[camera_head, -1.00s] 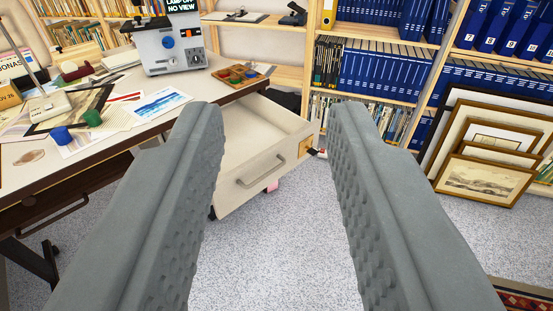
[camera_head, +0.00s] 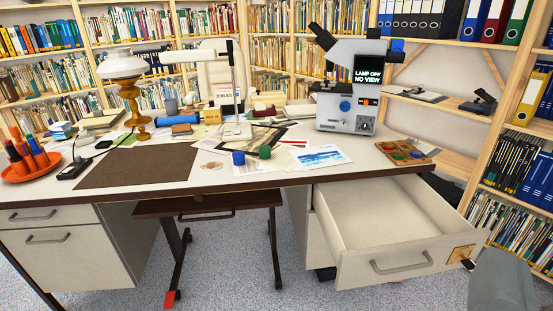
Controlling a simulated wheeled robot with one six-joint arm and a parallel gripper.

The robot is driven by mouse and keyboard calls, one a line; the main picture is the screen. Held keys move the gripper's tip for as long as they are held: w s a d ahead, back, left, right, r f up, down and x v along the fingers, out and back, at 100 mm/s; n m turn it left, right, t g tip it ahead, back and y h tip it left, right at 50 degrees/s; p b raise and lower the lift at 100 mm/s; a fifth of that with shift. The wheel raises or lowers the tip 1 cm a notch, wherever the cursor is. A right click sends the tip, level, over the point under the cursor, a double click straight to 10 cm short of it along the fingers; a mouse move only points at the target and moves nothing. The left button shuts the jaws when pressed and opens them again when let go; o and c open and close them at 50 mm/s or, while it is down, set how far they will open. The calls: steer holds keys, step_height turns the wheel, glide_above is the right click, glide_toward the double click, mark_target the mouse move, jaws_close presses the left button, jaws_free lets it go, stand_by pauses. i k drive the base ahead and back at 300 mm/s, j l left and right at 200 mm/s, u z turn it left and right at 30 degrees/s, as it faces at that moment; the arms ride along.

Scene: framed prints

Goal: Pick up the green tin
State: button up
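The green tin (camera_head: 265,152) looks like a small green cylinder. It stands on the white desk (camera_head: 240,182), among papers, left of the microscope. A similar blue tin (camera_head: 238,158) is just left of it. Only a grey part of my gripper (camera_head: 503,283) shows, at the lower right edge, well away from the green tin and in front of the open drawer's right end. The other finger is out of view, so I cannot tell how far apart the fingers are. Nothing is seen held.
A microscope (camera_head: 348,90) and a wooden tray (camera_head: 408,152) stand right of the tins. An open drawer (camera_head: 400,262) juts from the desk's right side. A brass lamp (camera_head: 131,100) and an orange pen dish (camera_head: 30,165) stand left. Floor shows in front.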

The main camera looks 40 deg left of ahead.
mark_target(264, 150)
steer(key=i+j, duration=0.3)
steer(key=i, duration=0.2)
steer(key=i+j+u, duration=0.1)
steer(key=i+j, duration=0.5)
steer(key=i, duration=0.35)
